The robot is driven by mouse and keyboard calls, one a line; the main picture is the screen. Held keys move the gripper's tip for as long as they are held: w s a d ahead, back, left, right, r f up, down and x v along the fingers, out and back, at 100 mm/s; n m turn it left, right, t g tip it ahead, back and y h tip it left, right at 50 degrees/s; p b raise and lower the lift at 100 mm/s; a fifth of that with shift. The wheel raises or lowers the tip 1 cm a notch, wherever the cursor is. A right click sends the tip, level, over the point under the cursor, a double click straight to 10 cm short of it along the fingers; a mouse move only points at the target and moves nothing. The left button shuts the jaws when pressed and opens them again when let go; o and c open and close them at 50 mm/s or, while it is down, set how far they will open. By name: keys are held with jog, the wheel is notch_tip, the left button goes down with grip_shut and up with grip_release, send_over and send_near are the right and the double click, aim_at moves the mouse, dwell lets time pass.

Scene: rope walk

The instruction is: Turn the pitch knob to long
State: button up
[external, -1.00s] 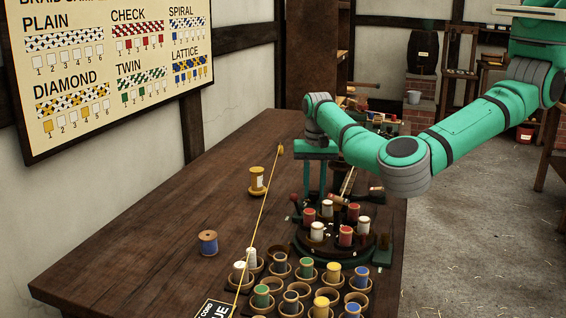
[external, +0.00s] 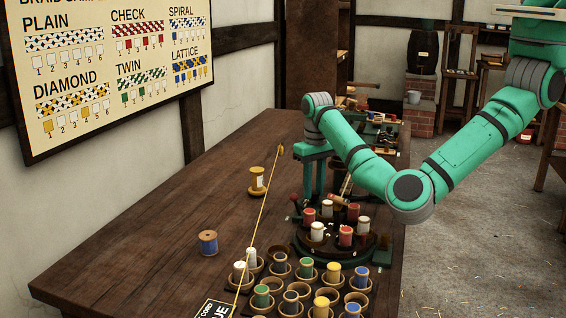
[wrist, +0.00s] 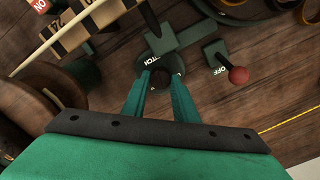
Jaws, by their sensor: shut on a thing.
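The pitch knob (wrist: 170,66) is a small dark round knob in the wrist view, on a dark plate lettered "…TCH" that is partly covered. My gripper (wrist: 164,84) has its two green fingers on either side of the knob, shut on it. The knob's pointer and the setting it stands at cannot be made out.
A red-balled lever (wrist: 238,75) marked "OFF" stands close to the right of the knob. The round carrier bed with several bobbins (external: 345,236) is nearby on the bench (external: 170,235). A yellow cord (external: 262,205) runs across the bench. A blue spool (external: 208,242) stands at left.

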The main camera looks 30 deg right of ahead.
aim_at(314, 192)
jog(key=shift+n, duration=0.8)
jog(key=o, duration=1.1)
jog(key=shift+c, duration=0.2)
jog(key=shift+r, duration=0.1)
notch_tip(314, 192, up, 11)
jog(key=shift+f, duration=0.2)
jog(key=shift+d, duration=0.1)
